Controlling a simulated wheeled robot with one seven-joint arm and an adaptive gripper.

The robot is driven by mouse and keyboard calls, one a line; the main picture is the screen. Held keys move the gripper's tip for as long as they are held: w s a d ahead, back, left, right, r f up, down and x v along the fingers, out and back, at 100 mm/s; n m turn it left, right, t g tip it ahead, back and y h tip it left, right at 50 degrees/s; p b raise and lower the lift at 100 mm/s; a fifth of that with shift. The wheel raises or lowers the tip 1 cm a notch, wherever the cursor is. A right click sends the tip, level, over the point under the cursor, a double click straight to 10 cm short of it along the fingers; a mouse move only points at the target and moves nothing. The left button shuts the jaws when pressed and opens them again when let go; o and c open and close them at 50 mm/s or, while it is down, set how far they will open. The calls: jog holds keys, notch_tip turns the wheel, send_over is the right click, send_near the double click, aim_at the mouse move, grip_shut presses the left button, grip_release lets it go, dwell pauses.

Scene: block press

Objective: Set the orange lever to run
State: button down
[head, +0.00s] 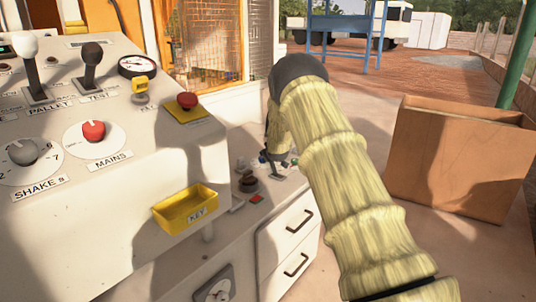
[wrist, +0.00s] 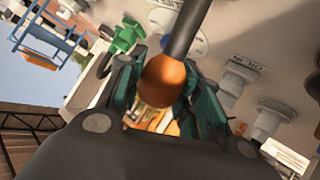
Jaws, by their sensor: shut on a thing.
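The orange lever has a round orange knob (wrist: 165,80) on a dark rod in the wrist view. My gripper (wrist: 163,92) has its teal fingers on both sides of the knob and is shut on it. The rod runs up from the knob to the pale panel. I cannot read a run mark, so the lever's setting is unclear. In the head view my arm and gripper reach over the far end of the lower counter, and the orange lever is hidden there.
A green tap (wrist: 126,37) and a white fitting (wrist: 238,77) are near the lever on the panel. In the head view the near console carries a red emergency button (head: 187,101), the MAINS knob (head: 94,131) and a yellow key tray (head: 186,208). A brown box (head: 450,165) stands at right.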

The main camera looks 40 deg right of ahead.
jog(key=shift+w+r, duration=0.2)
jog(key=shift+r, duration=0.1)
jog(key=c, duration=1.3)
grip_release()
jog(key=shift+a, duration=0.1)
jog(key=o, duration=0.4)
jog(key=shift+f, duration=0.15)
jog(key=shift+c, duration=0.2)
jog(key=shift+s+f, duration=0.1)
jog(key=v, duration=1.2)
jog(key=shift+f, duration=0.1)
